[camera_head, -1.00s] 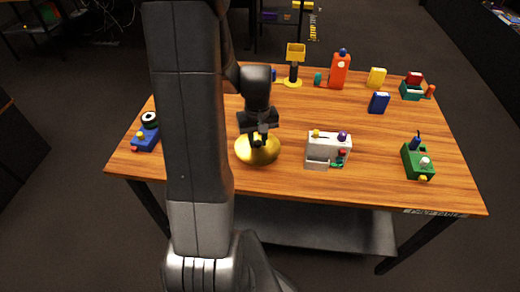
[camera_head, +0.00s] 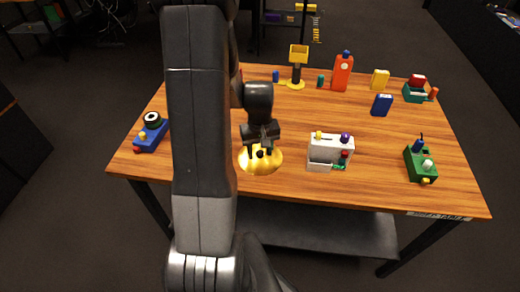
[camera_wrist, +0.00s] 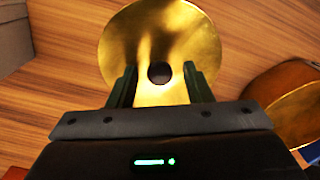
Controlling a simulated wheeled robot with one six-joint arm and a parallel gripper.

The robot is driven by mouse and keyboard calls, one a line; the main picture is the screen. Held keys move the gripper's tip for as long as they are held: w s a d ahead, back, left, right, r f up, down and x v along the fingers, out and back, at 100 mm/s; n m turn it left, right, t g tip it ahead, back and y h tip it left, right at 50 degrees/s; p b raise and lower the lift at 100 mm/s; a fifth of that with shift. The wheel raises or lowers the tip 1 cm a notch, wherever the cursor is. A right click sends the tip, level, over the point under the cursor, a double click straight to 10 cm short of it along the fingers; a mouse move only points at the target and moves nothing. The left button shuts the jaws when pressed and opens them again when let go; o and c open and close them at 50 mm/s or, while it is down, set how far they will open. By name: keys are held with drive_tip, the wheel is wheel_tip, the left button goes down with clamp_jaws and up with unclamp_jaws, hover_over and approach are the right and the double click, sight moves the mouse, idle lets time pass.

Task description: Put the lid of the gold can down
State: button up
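The gold lid (camera_head: 261,165), a round shiny disc with a dark knob (camera_wrist: 159,72), lies on the wooden table near its front edge, left of the white box. My gripper (camera_head: 260,151) is right above it, pointing down. In the wrist view, the two fingers of my gripper (camera_wrist: 159,85) stand apart on either side of the knob, with a gap to it on both sides. A gold can body (camera_wrist: 300,105) shows at the right of the wrist view, partly cut off. My arm seems to hide it in the head view.
A white box (camera_head: 327,152) with coloured knobs stands right of the lid. A blue block with a dark ring (camera_head: 150,132) is at the left edge. A green box (camera_head: 420,165) is at the right. The table (camera_head: 380,155) is clear between the white and green boxes.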

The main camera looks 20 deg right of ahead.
sight(260, 153)
wheel_tip(260, 153, up, 12)
drive_tip(key=shift+r+p, duration=0.15)
drive_tip(key=shift+p, duration=0.25)
idle(0.3)
wheel_tip(260, 153, down, 12)
drive_tip(key=shift+r, duration=1.7)
